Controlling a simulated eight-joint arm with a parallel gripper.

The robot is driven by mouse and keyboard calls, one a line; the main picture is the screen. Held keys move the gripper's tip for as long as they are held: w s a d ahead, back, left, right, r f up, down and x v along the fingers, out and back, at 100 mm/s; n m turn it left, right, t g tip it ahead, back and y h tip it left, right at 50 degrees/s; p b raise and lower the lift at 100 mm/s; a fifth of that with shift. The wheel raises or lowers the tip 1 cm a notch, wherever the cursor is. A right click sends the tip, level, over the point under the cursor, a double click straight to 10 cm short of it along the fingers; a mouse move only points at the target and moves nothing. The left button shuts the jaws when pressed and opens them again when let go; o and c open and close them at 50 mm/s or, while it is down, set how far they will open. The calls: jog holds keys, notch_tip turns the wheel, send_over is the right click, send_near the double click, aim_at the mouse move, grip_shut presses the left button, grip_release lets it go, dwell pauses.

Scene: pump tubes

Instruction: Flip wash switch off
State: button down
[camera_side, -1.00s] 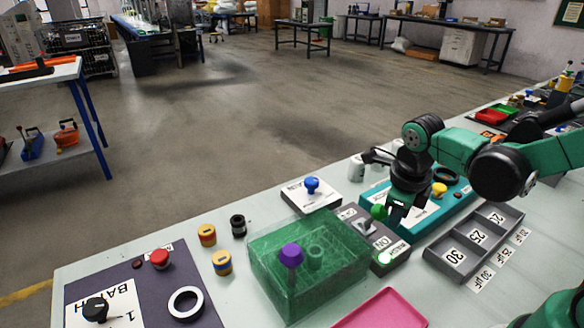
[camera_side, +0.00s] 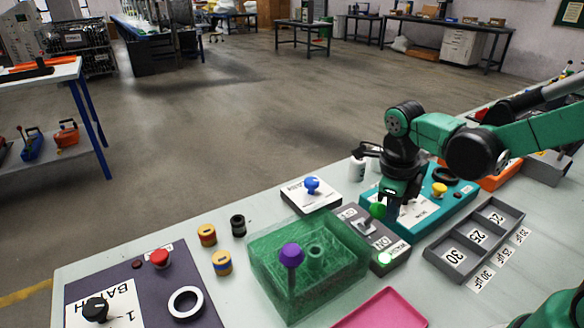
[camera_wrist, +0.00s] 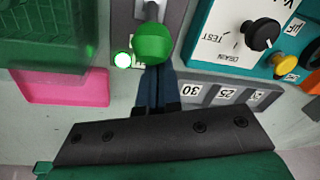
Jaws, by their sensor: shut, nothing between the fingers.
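The wash switch is a grey box (camera_side: 350,214) with a lever ending in a green ball knob (camera_side: 378,210), beside an "ON" label. A small lamp (camera_side: 397,257) on its front end glows green. In the side view the lever leans toward the box's back right. My gripper (camera_side: 392,213) is shut and empty, pointing down just right of the knob. In the wrist view the shut fingers (camera_wrist: 157,88) reach up to the knob (camera_wrist: 153,43), which covers their tips. I cannot tell whether they touch it. The lamp (camera_wrist: 122,60) shows left of the knob there.
A green transparent box (camera_side: 330,262) with a purple knob (camera_side: 291,255) stands left of the switch. A teal panel (camera_side: 455,207) with a yellow knob (camera_side: 439,189) lies to the right. A grey divided tray (camera_side: 475,240) and a pink tray (camera_side: 385,310) are in front.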

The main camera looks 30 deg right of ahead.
jog(key=shift+w+r, duration=0.35)
jog(key=shift+w, duration=0.55)
jog(key=shift+w+r, duration=0.3)
jog(key=shift+w, duration=1.7)
jog(key=shift+w+a+f, duration=0.1)
jog(key=shift+w, duration=0.2)
jog(key=s+d+r, duration=0.2)
jog(key=s, duration=0.2)
jog(key=w+a+r, duration=0.1)
jog(key=w+r, duration=0.5)
jog(key=r, duration=0.1)
jog(key=shift+w+a+g, duration=0.2)
jog(key=shift+w+g, duration=0.1)
jog(key=shift+w, duration=0.05)
